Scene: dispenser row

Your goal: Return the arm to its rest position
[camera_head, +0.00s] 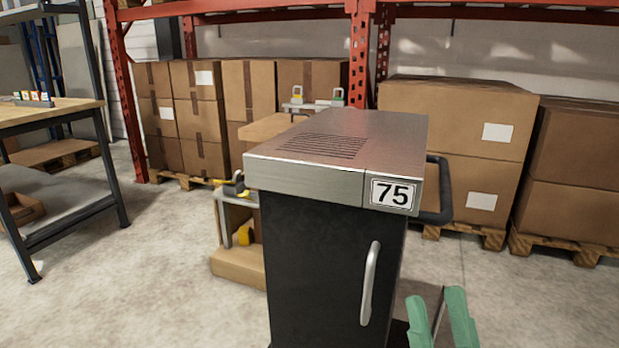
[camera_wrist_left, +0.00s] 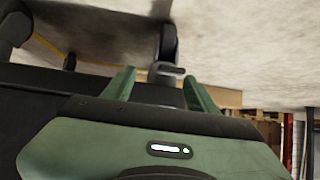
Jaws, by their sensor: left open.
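My left gripper (camera_wrist_left: 160,85) shows in the left wrist view, its two green fingers apart with nothing held between them. It does not show in the head view. My right gripper (camera_head: 441,308) is at the bottom right of the head view, with two green fingers pointing up and spread apart. I see nothing held in it. It is just right of the lower part of a dark cabinet (camera_head: 320,265) with a metal top, a vertical handle and a label "75". Both arms are mostly out of view.
Behind the cabinet stand stacked cartons (camera_head: 450,110) on pallets under a red rack (camera_head: 359,55). A workbench (camera_head: 60,112) is at the left. A low wooden stand (camera_head: 238,266) with yellow and grey parts is left of the cabinet. Open concrete floor (camera_head: 150,260) lies left and right.

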